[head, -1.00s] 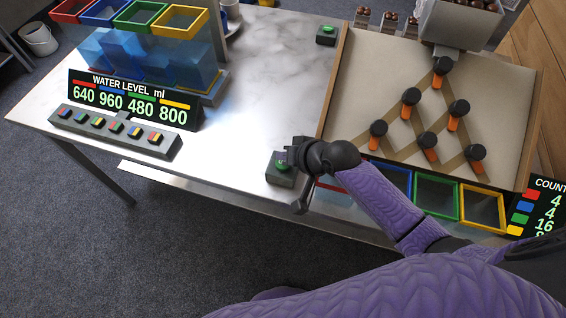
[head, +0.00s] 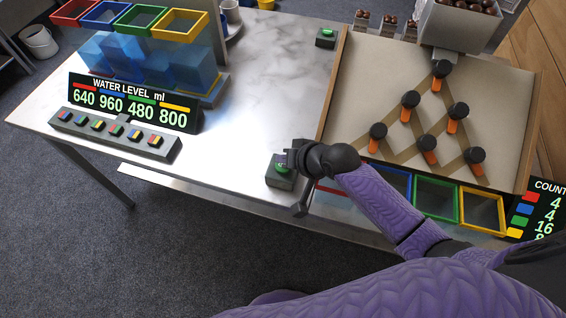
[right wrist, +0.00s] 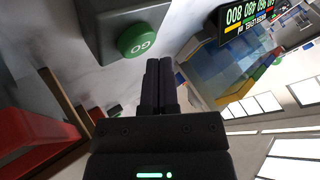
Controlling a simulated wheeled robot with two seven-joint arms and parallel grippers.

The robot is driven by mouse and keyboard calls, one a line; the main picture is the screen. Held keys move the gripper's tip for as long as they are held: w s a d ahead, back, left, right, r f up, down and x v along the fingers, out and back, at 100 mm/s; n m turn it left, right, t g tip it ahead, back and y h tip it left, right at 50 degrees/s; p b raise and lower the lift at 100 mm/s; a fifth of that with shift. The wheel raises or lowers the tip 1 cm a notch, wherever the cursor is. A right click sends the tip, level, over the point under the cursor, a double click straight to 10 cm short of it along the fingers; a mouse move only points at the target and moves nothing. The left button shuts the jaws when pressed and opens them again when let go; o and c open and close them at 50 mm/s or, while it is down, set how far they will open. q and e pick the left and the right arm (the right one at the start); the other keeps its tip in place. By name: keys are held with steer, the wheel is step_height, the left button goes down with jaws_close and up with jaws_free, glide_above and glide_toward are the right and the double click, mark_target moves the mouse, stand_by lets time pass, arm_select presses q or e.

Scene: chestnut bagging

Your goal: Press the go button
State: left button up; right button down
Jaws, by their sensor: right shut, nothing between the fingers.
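The go button is a green round cap (right wrist: 137,41) marked GO on a dark grey box (right wrist: 108,22) in the right wrist view. In the head view the green cap (head: 281,168) sits on its box (head: 279,182) at the table's front edge, partly behind my right gripper. My right gripper (head: 288,158) is shut and empty, over or right beside this button. In the right wrist view its closed fingertips (right wrist: 160,64) point close beside the cap, with a small gap in the picture; contact cannot be told. My left gripper is not in view.
A second green button (head: 325,38) stands at the table's back. A sloped peg board (head: 350,85) is on the right, with coloured open bins (head: 436,198) below. A water level display (head: 130,100) and a row of coloured buttons (head: 115,134) are on the left. The marble middle is clear.

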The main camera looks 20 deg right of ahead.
stand_by(0.8)
steer(key=shift+f, duration=0.4)
steer(key=shift+f+b, duration=0.3)
steer(key=shift+f, duration=0.1)
stand_by(0.5)
steer(key=shift+r+p, duration=0.8)
steer(key=shift+p, duration=0.15)
step_height(320, 180, up, 5)
steer(key=p, duration=0.5)
steer(key=shift+r, duration=0.15)
